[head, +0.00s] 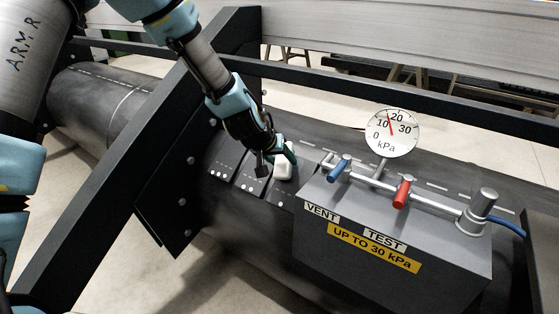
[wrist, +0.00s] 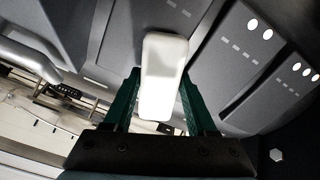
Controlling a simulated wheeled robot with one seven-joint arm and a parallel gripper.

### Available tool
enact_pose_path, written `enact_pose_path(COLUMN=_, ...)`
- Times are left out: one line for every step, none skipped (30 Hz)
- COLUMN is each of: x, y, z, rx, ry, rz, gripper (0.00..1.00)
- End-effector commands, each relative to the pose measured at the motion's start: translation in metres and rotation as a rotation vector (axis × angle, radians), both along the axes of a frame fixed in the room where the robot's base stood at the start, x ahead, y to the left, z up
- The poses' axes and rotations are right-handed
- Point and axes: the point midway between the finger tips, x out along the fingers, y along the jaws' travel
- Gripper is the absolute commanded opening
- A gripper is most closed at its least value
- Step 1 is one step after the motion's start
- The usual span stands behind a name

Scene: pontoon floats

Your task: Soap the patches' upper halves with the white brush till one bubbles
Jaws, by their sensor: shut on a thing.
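My gripper (head: 273,158) is shut on the white brush (head: 283,167), just above the dark float tube beside the patches. In the wrist view the brush (wrist: 164,70) stands between the green fingers and hides what lies beneath it. Whether it touches the surface I cannot tell. Dark patches lie side by side on the tube, each with white dots and a dashed line: one patch (head: 225,160) is left of my gripper, and another (head: 248,178) is below it. In the wrist view a two-dot patch (wrist: 244,60) lies right of the brush. I see no bubbles.
A grey test box (head: 390,240) stands close to the right, with a blue lever (head: 339,169), a red lever (head: 402,193) and a gauge (head: 390,133) whose needle points between 10 and 20 kPa. A dark frame beam (head: 140,150) crosses at left. A rail runs behind.

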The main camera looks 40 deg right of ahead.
Motion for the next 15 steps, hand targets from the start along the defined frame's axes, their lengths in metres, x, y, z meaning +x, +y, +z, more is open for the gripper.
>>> enact_pose_path(x=-0.005, y=-0.001, z=0.0, rx=0.0, ry=0.001, rz=-0.003, gripper=0.0)
enact_pose_path(x=-0.008, y=-0.002, z=0.0, rx=0.001, ry=0.0, rz=-0.004, gripper=0.0)
enact_pose_path(x=-0.012, y=-0.003, z=0.0, rx=0.001, ry=0.0, rz=-0.004, gripper=0.0)
enact_pose_path(x=-0.014, y=-0.004, z=0.0, rx=0.001, ry=0.0, rz=-0.005, gripper=0.0)
enact_pose_path(x=-0.016, y=-0.004, z=0.0, rx=0.002, ry=-0.001, rz=-0.004, gripper=0.0)
enact_pose_path(x=-0.02, y=-0.006, z=0.0, rx=0.0, ry=-0.001, rz=-0.005, gripper=0.0)
enact_pose_path(x=-0.023, y=-0.006, z=0.0, rx=0.0, ry=-0.001, rz=-0.005, gripper=0.0)
enact_pose_path(x=-0.025, y=-0.007, z=0.0, rx=0.0, ry=0.0, rz=-0.004, gripper=0.0)
enact_pose_path(x=-0.028, y=-0.008, z=-0.001, rx=0.0, ry=0.0, rz=-0.004, gripper=0.0)
enact_pose_path(x=-0.03, y=-0.009, z=-0.001, rx=0.0, ry=0.001, rz=-0.003, gripper=0.0)
enact_pose_path(x=-0.032, y=-0.009, z=-0.001, rx=0.001, ry=0.001, rz=-0.003, gripper=0.0)
enact_pose_path(x=-0.034, y=-0.01, z=-0.001, rx=0.001, ry=0.001, rz=-0.003, gripper=0.0)
enact_pose_path(x=-0.034, y=-0.01, z=-0.001, rx=0.001, ry=0.001, rz=-0.003, gripper=0.0)
enact_pose_path(x=-0.035, y=-0.01, z=-0.002, rx=0.0, ry=0.001, rz=-0.002, gripper=0.0)
enact_pose_path(x=-0.036, y=-0.01, z=-0.002, rx=0.0, ry=0.001, rz=-0.002, gripper=0.0)
